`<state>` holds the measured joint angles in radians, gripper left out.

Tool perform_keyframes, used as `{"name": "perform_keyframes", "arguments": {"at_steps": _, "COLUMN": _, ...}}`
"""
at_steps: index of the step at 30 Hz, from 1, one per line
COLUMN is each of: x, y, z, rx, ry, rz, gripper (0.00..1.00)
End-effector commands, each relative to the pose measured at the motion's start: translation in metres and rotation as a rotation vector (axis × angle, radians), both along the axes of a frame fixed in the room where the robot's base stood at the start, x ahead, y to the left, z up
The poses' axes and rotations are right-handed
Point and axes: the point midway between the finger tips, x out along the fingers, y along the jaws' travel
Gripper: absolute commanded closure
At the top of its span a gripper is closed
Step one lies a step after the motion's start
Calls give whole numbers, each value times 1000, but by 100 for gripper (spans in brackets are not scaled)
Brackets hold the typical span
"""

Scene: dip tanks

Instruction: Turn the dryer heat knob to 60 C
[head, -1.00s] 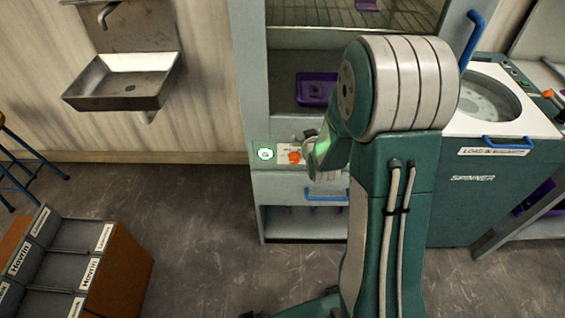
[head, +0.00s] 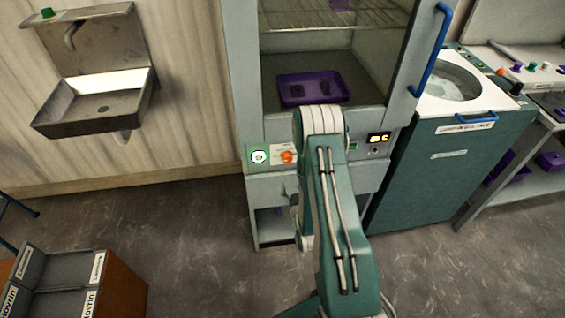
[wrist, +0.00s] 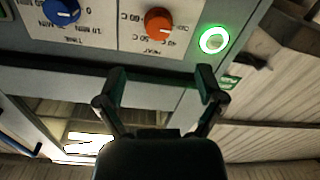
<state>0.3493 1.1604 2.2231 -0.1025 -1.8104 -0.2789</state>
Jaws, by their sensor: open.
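The orange heat knob (wrist: 158,23) is on a pale panel at the top of the wrist view, which shows the panel upside down. Its printed marks include 40 C, 50 C and 60 C; I cannot tell which one it points at. The knob also shows in the head view (head: 288,156) on the front of the dryer cabinet (head: 262,185), left of my arm. My gripper (wrist: 161,78) is open and empty, its fingers apart below the knob in the wrist picture and not touching it. My gripper is hidden behind my arm in the head view.
A green-lit round button (wrist: 213,40) and a blue time knob (wrist: 62,11) flank the heat knob. A purple tray (head: 312,101) lies inside the cabinet. The spinner (head: 425,170) stands right, the sink (head: 95,115) left. The floor between sink and cabinet is clear.

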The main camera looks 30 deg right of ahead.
Motion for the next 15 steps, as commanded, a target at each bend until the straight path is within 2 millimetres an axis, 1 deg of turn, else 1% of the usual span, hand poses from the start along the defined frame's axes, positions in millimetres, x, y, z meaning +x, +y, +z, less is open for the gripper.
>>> {"name": "perform_keyframes", "arguments": {"at_steps": 12, "x": 72, "y": -9, "z": 3, "rx": -12, "ry": -4, "rz": 3, "gripper": 13}}
{"name": "perform_keyframes", "arguments": {"at_steps": 15, "x": 85, "y": -14, "z": 3, "rx": -10, "ry": -2, "rz": 2, "gripper": 13}}
